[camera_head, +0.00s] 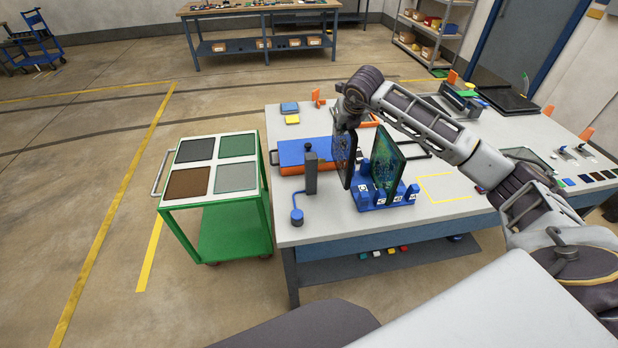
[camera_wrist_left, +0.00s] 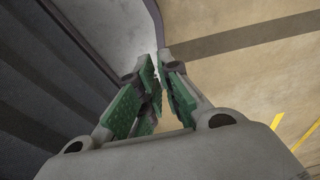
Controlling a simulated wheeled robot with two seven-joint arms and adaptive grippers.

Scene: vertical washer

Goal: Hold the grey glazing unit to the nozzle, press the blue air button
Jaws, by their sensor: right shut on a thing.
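My right gripper (camera_head: 348,112) is shut on the top of a dark, upright framed pane, which I take as the grey glazing unit (camera_head: 345,158). The pane stands nearly edge-on between the dark grey nozzle post (camera_head: 311,172) and the blue rack (camera_head: 371,198). I cannot tell whether it touches the post. A blue round button (camera_head: 297,216) is at the table's front left, below the post. A green glazing unit (camera_head: 386,163) stands in the rack. My left gripper (camera_wrist_left: 160,75) shows only in the left wrist view, over the floor, its fingertips close together with nothing visible between them.
A green cart (camera_head: 236,189) with dark, green, brown and grey panels stands left of the workbench (camera_head: 340,225). A blue case (camera_head: 290,152) lies behind the post. A yellow-marked area (camera_head: 445,188) right of the rack is clear.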

